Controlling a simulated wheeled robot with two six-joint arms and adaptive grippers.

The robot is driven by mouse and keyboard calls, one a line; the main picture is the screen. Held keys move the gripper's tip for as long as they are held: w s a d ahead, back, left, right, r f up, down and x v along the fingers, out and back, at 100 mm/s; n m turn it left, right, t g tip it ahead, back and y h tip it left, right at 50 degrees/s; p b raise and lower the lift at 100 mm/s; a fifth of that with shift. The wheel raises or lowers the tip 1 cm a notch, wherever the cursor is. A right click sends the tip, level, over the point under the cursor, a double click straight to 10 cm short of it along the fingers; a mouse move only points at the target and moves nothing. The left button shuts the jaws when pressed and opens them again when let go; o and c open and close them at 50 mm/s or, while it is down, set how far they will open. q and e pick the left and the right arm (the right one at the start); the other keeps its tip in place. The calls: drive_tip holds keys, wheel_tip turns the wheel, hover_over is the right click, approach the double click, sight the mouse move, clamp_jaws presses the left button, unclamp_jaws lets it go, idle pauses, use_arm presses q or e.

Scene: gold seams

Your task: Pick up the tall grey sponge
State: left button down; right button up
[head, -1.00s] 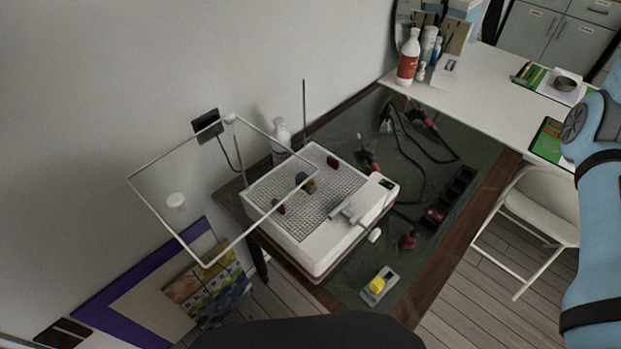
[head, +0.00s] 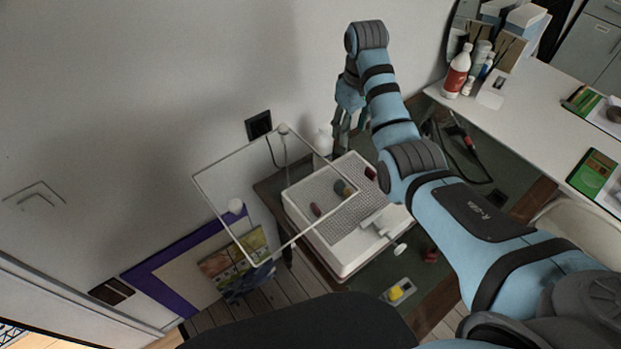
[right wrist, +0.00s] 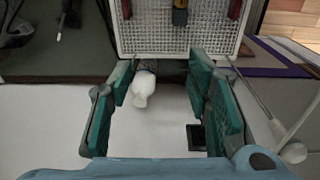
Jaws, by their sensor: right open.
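A small grey piece (head: 339,187), which looks like the grey sponge, stands on the perforated bed of a white box (head: 318,238) in the head view. A brownish-yellow piece (head: 349,191) is right against it. My left gripper is not in view.
Dark red pieces (head: 316,210) (head: 370,173) stand either side of the sponge. A clear framed lid (head: 240,232) is raised at the box's left. A white bottle (right wrist: 143,90) stands behind the box, seen between my fingers. A black wall socket (head: 259,125) is close by.

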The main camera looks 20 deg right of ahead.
drive_tip(key=shift+g, duration=0.4)
drive_tip(key=f, duration=0.5)
drive_tip(key=s+a+f+b, duration=0.1)
drive_tip(key=f, duration=0.4)
drive_tip(key=s+a+f, duration=0.1)
drive_tip(key=f, duration=0.5)
drive_tip(key=shift+s+a+b, duration=0.15)
drive_tip(key=shift+b, duration=0.25)
drive_tip(key=shift+c, duration=1.2)
drive_tip(key=c, duration=0.6)
